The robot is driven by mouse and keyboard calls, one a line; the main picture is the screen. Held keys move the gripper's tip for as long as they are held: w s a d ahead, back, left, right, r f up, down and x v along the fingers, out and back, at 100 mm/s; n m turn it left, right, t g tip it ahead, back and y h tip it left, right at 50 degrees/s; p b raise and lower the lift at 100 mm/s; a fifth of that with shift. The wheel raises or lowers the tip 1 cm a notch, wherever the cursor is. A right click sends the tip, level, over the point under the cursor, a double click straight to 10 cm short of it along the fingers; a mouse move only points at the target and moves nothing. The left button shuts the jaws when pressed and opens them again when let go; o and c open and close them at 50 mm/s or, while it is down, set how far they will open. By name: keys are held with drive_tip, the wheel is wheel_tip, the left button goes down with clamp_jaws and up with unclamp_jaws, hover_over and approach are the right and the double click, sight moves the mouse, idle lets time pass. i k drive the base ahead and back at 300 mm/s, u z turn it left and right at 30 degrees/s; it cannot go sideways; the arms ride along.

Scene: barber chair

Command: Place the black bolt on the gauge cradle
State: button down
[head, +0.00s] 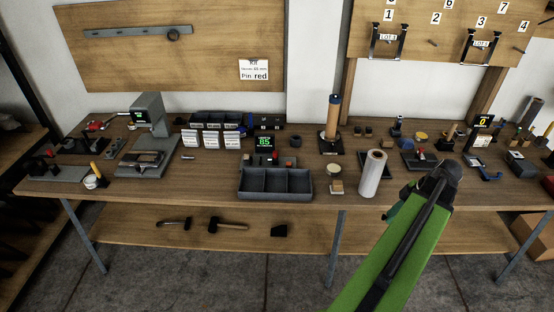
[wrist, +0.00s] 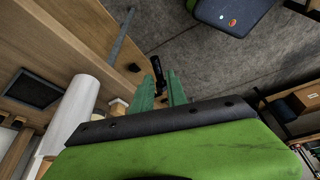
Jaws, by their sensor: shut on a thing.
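In the wrist view my gripper (wrist: 160,84) has its two green fingers closed around a black bolt (wrist: 157,68), which sticks out beyond the fingertips. The gripper is off the bench's front edge, over the floor. In the head view my green arm hides most of the gripper, and I cannot make out the bolt. A gauge with a small display reading 0 (head: 483,121) stands at the right of the bench. I cannot tell surely which part is the gauge cradle. My gripper is well apart from that gauge.
A white roll (head: 373,174) stands near the bench's front edge, left of my arm. A grey divided tray (head: 275,183) sits at the middle front. A grey press (head: 150,118) stands at the left. Several small parts crowd the right side. A lower shelf (head: 205,237) holds hammers.

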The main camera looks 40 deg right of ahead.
sight(257, 161)
drive_tip(key=i, duration=1.2)
